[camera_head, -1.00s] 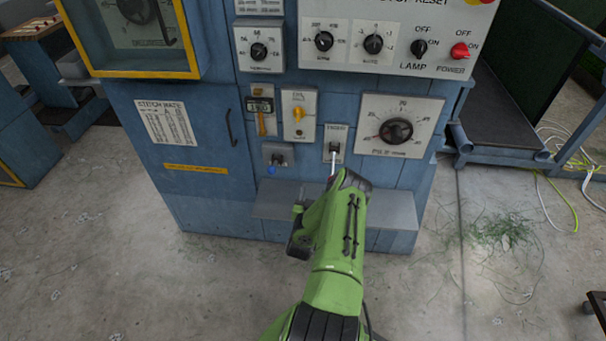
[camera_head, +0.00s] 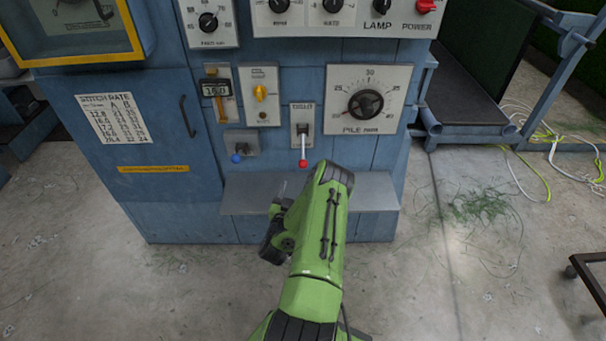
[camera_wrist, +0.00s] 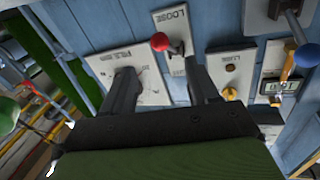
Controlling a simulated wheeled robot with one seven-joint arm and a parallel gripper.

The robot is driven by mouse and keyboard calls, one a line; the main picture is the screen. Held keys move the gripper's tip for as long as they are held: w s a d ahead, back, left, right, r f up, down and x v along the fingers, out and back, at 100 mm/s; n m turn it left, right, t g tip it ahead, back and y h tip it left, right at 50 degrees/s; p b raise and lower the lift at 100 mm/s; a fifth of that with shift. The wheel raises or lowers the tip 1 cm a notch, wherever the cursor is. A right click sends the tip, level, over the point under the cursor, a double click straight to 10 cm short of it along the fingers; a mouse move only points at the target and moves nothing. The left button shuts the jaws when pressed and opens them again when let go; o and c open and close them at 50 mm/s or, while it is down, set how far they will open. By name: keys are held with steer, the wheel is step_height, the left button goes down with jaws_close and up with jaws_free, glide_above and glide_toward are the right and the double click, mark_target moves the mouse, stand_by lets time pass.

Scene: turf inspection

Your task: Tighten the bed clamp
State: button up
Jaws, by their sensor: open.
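The bed clamp appears to be the lever with a red ball knob (camera_head: 303,163) on a small white plate (camera_head: 302,113) on the blue machine front. Its arm hangs downward in the head view. In the wrist view the red ball (camera_wrist: 160,42) lies at the plate end marked LOOSE (camera_wrist: 172,18). My gripper (camera_wrist: 158,75) is open and empty in the wrist view, its two dark fingers pointing toward the panel. The red ball shows beyond and between the fingertips, apart from them. In the head view my green wrist hides most of the gripper, just below the ball.
Beside the lever are a yellow knob (camera_head: 260,93), a blue-tipped lever (camera_head: 237,158) and a digital gauge (camera_head: 216,90). The pile dial (camera_head: 365,103) is to the right. A grey ledge (camera_head: 375,190) juts out below. Cables (camera_head: 545,135) lie on the right floor.

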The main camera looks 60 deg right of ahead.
mark_target(302, 167)
steer(key=b+x, duration=0.3)
steer(key=x, duration=0.9)
steer(key=shift+d, duration=0.35)
steer(key=shift+r, duration=0.1)
jaws_close()
